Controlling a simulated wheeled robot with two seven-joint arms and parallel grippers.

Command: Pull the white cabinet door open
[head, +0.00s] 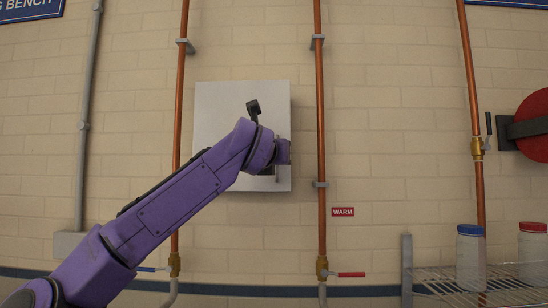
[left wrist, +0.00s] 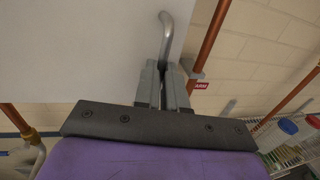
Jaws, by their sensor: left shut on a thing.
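The white cabinet door (head: 222,115) is on the brick wall between two copper pipes in the head view, and it looks closed. It fills the upper left of the left wrist view (left wrist: 75,50). A grey metal bar handle (left wrist: 168,32) stands off the door near its right edge; its upper part shows beyond the fingers. My left gripper (left wrist: 162,82) is shut on the handle's lower part, which the fingers hide. In the head view my purple left arm covers the door's lower middle and much of the handle (head: 277,178). My right gripper is not in view.
Copper pipes run vertically left (head: 180,110) and right (head: 320,110) of the cabinet, with blue and red valve levers below. A wire shelf (head: 490,298) with lidded jars (head: 470,262) stands at lower right, and a red reel (head: 537,122) hangs above.

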